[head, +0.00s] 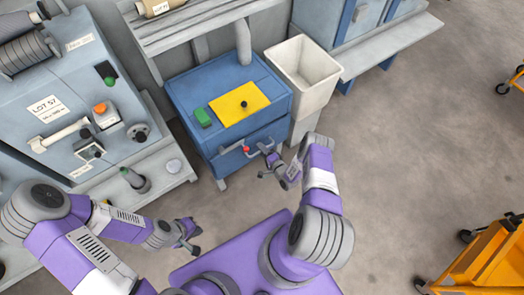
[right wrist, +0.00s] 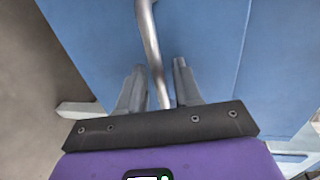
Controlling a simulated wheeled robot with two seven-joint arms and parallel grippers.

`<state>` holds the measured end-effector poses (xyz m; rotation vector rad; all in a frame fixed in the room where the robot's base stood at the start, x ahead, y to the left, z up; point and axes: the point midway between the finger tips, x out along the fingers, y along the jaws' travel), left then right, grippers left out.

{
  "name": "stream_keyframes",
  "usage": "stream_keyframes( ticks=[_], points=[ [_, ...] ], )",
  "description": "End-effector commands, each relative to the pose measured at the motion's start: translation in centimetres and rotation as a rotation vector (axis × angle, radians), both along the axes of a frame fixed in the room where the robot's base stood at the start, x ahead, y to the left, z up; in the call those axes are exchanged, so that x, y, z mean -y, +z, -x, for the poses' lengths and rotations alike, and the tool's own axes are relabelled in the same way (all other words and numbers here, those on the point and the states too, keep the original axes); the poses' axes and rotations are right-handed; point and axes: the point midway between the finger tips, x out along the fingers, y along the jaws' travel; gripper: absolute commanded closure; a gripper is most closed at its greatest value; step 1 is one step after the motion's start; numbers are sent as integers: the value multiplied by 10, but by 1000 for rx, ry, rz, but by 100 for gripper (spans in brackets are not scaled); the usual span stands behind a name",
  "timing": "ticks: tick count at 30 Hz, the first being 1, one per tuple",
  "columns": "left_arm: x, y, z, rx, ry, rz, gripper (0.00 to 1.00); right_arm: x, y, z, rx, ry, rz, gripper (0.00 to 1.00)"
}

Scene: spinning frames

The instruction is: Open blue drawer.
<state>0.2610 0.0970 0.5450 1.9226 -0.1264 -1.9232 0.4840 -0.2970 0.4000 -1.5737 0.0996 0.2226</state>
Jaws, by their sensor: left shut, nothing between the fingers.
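The blue drawer (head: 232,162) is in the front of a blue cabinet in the middle of the head view, and it looks closed. A pale bar handle (head: 262,147) is on its front. The handle also shows as a metal bar (right wrist: 148,30) in the right wrist view. My right gripper (head: 270,163) is at the handle. Its fingers (right wrist: 158,68) are open, one on each side of the bar, with gaps visible. My left gripper (head: 190,237) is shut and empty, low in the head view and away from the cabinet.
A red knob (head: 246,149) is by the drawer front. A white bin (head: 303,72) stands right of the cabinet. A grey machine (head: 60,90) is at left.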

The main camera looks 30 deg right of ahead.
Motion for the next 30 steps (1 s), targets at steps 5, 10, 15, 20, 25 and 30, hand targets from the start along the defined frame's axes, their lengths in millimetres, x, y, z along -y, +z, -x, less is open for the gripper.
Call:
stream_keyframes(
  ticks=[5,10,15,20,25,30],
  points=[
    [0,0,0,0,0,0,100,0,0,-3,0,0,0,66],
    [0,0,0,0,0,0,100,0,0,-2,0,0,0,76],
    [0,0,0,0,0,0,100,0,0,-2,0,0,1,100],
    [0,0,0,0,0,0,100,0,0,-2,0,0,1,100],
    [0,0,0,0,0,0,100,0,0,-1,0,0,1,100],
    [0,5,0,0,0,0,100,1,1,19,-3,-2,-1,100]
  ],
)
